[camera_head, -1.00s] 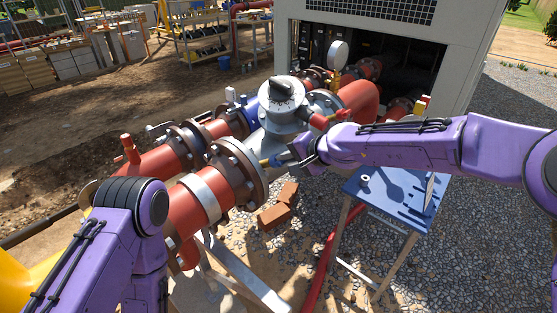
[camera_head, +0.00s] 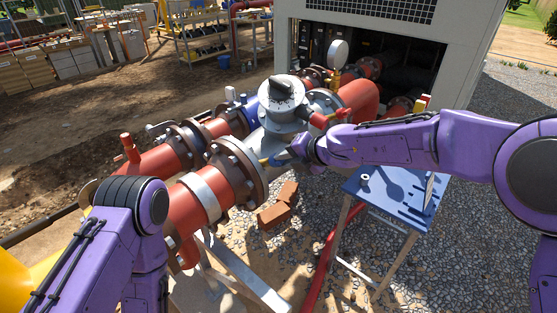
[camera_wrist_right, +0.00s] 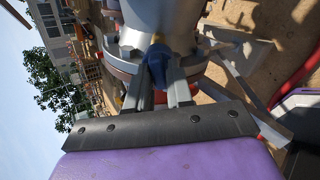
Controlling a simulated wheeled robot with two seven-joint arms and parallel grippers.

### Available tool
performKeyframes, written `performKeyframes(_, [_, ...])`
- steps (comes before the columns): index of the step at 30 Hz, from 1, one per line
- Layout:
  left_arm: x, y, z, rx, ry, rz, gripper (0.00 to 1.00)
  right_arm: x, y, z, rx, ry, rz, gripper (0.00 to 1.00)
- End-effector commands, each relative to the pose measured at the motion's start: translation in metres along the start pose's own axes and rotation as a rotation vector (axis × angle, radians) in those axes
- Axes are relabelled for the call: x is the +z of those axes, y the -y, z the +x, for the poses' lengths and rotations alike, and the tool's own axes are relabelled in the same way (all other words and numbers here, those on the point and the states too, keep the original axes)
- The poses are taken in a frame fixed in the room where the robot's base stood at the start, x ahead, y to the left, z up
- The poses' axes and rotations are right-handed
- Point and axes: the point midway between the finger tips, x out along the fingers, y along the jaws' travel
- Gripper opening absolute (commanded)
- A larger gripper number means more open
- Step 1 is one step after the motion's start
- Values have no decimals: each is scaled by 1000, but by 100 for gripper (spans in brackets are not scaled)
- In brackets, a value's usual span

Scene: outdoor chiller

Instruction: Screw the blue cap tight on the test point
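The blue cap (camera_wrist_right: 157,64) sits at the side of the grey valve or strainer body (camera_wrist_right: 160,18) in the right wrist view. My right gripper (camera_wrist_right: 158,80) has one finger on each side of it, and both fingers appear to touch it. In the head view my right gripper (camera_head: 284,157) reaches in from the right to the side of the grey body (camera_head: 281,108). A small yellow fitting (camera_head: 264,162) shows just left of the fingertips. The test point behind the cap is mostly hidden. My left arm is at the lower left, its gripper out of view.
Red flanged pipes (camera_head: 196,200) run beside the grey body. A blue work table (camera_head: 400,198) stands to the right with a small white ring-shaped part (camera_head: 365,179) on it. Bricks (camera_head: 275,215) lie on the ground below. The chiller cabinet (camera_head: 463,60) is behind.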

Motion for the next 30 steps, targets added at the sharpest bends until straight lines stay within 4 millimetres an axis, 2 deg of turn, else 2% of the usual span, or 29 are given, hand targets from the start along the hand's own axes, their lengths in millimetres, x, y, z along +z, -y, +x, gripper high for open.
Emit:
performKeyframes(2, [0,0,0,0,0,0,43,-1,1,1,-1,-2,-1,44])
performKeyframes(20, [0,0,0,0,0,0,43,1,-2,0,2,2,-5,44])
performKeyframes(21, [0,0,0,0,0,0,43,1,-1,0,2,2,-5,48])
performKeyframes(28, [0,0,0,0,0,0,43,1,-1,0,2,2,-5,48])
performKeyframes(30, [0,0,0,0,0,0,43,2,-2,-8,2,4,-5,48])
